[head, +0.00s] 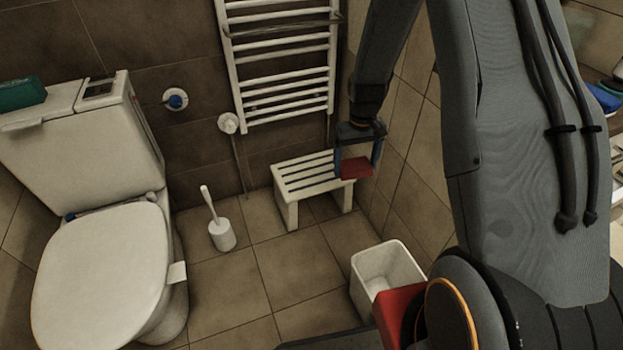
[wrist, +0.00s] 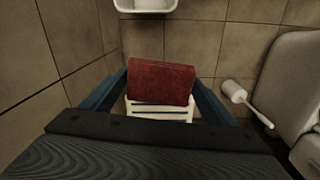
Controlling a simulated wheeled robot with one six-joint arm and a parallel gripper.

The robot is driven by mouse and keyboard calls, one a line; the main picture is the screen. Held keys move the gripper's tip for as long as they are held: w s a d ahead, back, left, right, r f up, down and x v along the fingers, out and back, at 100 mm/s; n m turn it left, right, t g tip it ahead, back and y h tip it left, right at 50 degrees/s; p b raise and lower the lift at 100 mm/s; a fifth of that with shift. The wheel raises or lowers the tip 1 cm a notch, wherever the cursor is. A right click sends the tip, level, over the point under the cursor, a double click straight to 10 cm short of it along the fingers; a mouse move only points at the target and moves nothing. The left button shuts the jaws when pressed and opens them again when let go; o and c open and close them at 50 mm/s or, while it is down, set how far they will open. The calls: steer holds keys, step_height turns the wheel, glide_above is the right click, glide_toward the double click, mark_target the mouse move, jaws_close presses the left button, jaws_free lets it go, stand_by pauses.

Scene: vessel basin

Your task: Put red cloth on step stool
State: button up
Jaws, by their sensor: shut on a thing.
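The red cloth (head: 356,168) is a folded, block-like piece between the fingers of my gripper (head: 358,160). In the wrist view the cloth (wrist: 161,81) sits between the two blue fingers, and my gripper (wrist: 160,95) is shut on it. The white slatted step stool (head: 305,175) stands on the floor by the back wall, below the towel rail. In the head view the cloth overlaps the stool's right end. In the wrist view the stool (wrist: 160,109) shows partly behind the cloth, which hides much of it. I cannot tell whether the cloth touches the stool.
A white bin (head: 385,265) stands in front of the stool, and also shows in the wrist view (wrist: 146,5). A toilet brush (head: 221,233) and the toilet (head: 105,270) are to the left. A towel rail (head: 285,95) is above the stool. The tiled wall is close on the right.

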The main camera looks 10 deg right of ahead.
steer(key=n+b, duration=0.2)
steer(key=b, duration=2.2)
glide_above(318, 181)
steer(key=s, duration=0.2)
step_height(318, 181, down, 20)
steer(key=w+b, duration=0.1)
steer(key=w, duration=0.1)
step_height(318, 181, down, 10)
steer(key=b, duration=0.4)
steer(key=shift+s+a+f, duration=0.1)
steer(key=shift+f, duration=0.05)
steer(key=shift+f, duration=0.2)
steer(key=o, duration=0.8)
steer(key=shift+o, duration=1)
